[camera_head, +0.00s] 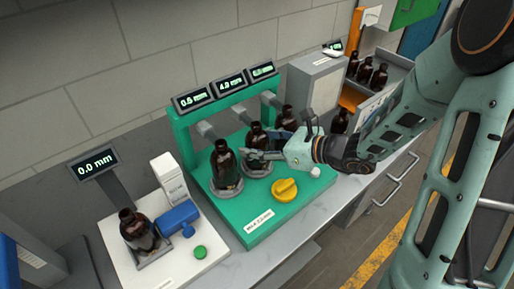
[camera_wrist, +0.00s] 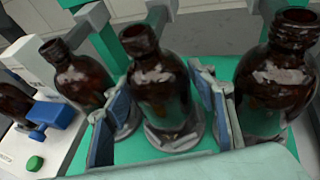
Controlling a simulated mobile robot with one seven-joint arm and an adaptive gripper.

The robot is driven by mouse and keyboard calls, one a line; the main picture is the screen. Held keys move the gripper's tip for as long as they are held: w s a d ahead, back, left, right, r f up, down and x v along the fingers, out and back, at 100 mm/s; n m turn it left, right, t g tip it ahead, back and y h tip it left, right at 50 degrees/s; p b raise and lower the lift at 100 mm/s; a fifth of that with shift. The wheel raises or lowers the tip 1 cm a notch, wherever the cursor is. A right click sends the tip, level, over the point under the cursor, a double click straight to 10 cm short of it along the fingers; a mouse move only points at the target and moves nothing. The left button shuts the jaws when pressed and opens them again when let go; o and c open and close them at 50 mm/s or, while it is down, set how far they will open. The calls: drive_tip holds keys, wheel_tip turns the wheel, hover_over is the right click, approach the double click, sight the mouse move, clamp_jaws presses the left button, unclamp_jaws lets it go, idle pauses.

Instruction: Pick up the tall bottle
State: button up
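Three dark amber bottles stand on round holders in a green fixture: left (camera_head: 225,168), middle (camera_head: 255,138) and right (camera_head: 288,120). The middle one stands between my gripper's fingers (camera_head: 262,155). In the wrist view this middle bottle (camera_wrist: 160,88) is upright between the blue-padded fingers of my open gripper (camera_wrist: 165,108), with narrow gaps beside it. The left bottle (camera_wrist: 82,78) and right bottle (camera_wrist: 275,80) stand outside the fingers. The displays above read about 0.5 mm, 4.9 mm and an unclear value. Which bottle is tallest is hard to tell by eye.
A yellow knob (camera_head: 285,190) sits at the front of the green fixture (camera_head: 258,236). Another bottle (camera_head: 138,232) stands on a white station (camera_head: 175,265) at left, under a 0.0 mm display (camera_head: 94,164). A grey box (camera_head: 318,85) and several more bottles (camera_head: 365,70) are behind at right.

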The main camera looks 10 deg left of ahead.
drive_tip(key=c, duration=0.9)
drive_tip(key=shift+o, duration=0.2)
drive_tip(key=shift+r, duration=0.1)
